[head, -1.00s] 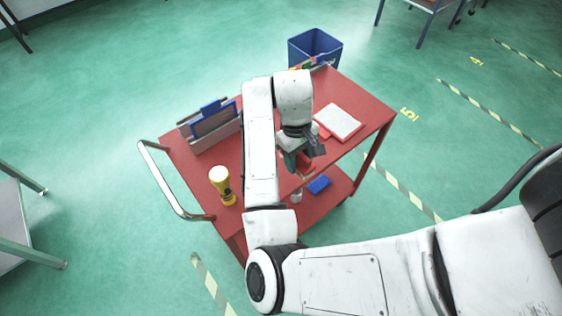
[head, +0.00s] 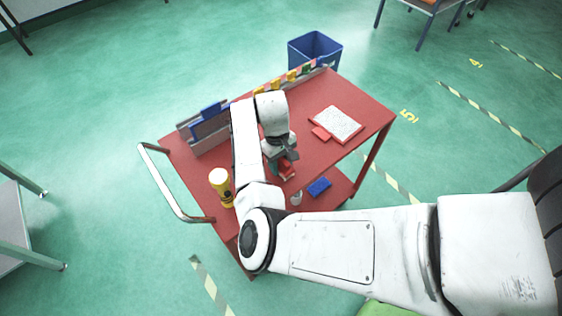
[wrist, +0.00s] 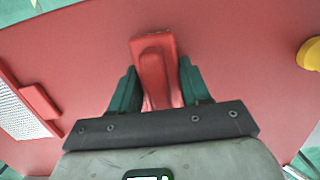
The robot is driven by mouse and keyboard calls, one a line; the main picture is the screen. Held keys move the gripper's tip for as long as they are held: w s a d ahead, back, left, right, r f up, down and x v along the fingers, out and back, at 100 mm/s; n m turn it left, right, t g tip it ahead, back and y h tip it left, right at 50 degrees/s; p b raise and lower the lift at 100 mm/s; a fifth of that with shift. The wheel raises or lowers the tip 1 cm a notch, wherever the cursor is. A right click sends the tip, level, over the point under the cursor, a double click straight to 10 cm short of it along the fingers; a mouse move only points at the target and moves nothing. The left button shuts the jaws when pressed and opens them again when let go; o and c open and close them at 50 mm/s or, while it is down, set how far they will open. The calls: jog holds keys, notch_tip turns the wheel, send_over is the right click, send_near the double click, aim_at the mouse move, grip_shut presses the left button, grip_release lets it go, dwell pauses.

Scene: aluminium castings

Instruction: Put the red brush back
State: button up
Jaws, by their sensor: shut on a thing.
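The red brush (wrist: 154,62) sits between the green fingers of my gripper (wrist: 158,92) in the wrist view, with its end showing past the fingertips. My gripper is shut on it. In the head view my gripper (head: 280,165) is over the front part of the red cart top (head: 345,92), and a bit of the red brush (head: 287,171) shows below it. The brush's underside is hidden, so I cannot tell whether it touches the cart. A rail with several coloured pieces (head: 292,76) runs along the cart's back edge.
A yellow container with a white top (head: 221,188) stands near the cart handle (head: 165,188). A grey holder with a blue piece (head: 207,127) is at the left. A white pad (head: 337,123) with a red block lies at the right. A blue bin (head: 315,52) stands behind.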

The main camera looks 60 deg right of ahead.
jog(key=shift+f, duration=0.2)
jog(key=o, duration=1)
jog(key=r, duration=0.4)
jog(key=w+r, duration=0.1)
jog(key=r, duration=0.3)
jog(key=r+b, duration=0.1)
jog(key=r, duration=0.3)
jog(key=shift+w+d+r, duration=0.15)
jog(key=shift+w+d, duration=0.15)
jog(key=s+d+f+t+h, duration=0.1)
jog(key=s+d+f+h, duration=0.1)
jog(key=s+d+h, duration=0.45)
jog(key=s+a+f+y, duration=0.2)
jog(key=s+a, duration=0.3)
jog(key=a, duration=0.1)
jog(key=s+a+f+n+t+y, duration=0.1)
jog(key=s+a+f+y, duration=0.1)
jog(key=s+a, duration=0.3)
jog(key=s+a+f+n+y, duration=0.1)
jog(key=s+a+f+y, duration=0.1)
jog(key=s+a, duration=0.3)
jog(key=shift+a+t, duration=0.4)
jog(key=shift+a, duration=1.7)
